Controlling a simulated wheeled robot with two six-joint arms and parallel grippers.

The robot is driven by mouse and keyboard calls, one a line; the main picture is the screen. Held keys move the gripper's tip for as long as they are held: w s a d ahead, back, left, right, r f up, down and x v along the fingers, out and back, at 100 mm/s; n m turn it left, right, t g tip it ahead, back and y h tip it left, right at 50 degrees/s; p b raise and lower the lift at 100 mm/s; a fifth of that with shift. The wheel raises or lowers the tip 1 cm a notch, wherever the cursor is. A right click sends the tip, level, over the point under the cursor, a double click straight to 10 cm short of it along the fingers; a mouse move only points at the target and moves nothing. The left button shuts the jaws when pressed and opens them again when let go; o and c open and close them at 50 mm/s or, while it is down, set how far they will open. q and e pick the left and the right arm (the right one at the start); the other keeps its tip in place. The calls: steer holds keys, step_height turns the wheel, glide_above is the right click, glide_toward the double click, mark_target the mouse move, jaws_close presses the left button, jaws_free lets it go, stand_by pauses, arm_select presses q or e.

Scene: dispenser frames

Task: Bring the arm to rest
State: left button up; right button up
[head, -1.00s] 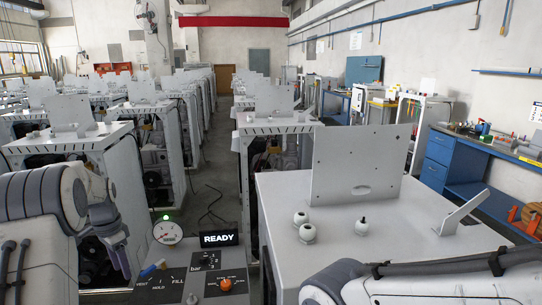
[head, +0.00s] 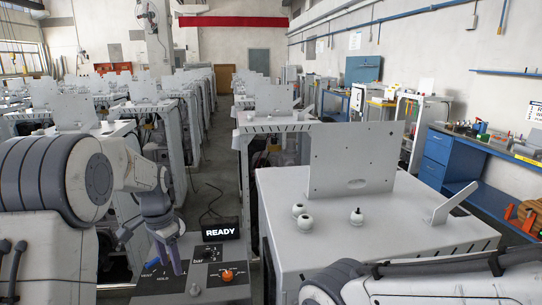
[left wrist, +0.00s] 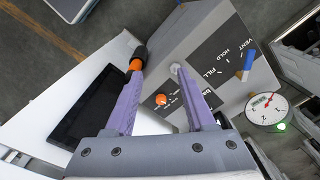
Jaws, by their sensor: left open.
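My left gripper (head: 176,260) is open and empty, pointing down over the control panel (head: 215,292) in the head view. In the left wrist view its two purple fingers (left wrist: 157,68) are spread apart above the panel. An orange knob (left wrist: 161,99) shows between them; it also shows in the head view (head: 227,275). A black piece with an orange band (left wrist: 137,57) shows at the left fingertip; I cannot tell whether they touch. A pale round knob (left wrist: 177,68) shows at the other fingertip. My right gripper is out of view.
The READY display (head: 220,230) is right of my gripper. A white cabinet (head: 400,218) with several round fittings stands at right.

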arm_select(q)
steer(key=s+d+r, duration=0.2)
steer(key=s+d, duration=0.6)
steer(key=d, duration=0.1)
steer(key=s+d+r, duration=0.2)
steer(key=s+d, duration=0.5)
steer(key=d, duration=0.2)
steer(key=s+d+f, duration=0.2)
steer(key=s, duration=1.3)
steer(key=shift+d+m+h, duration=0.25)
steer(key=shift+m+h, duration=0.05)
steer(key=shift+h, duration=0.1)
steer(key=shift+s, duration=0.1)
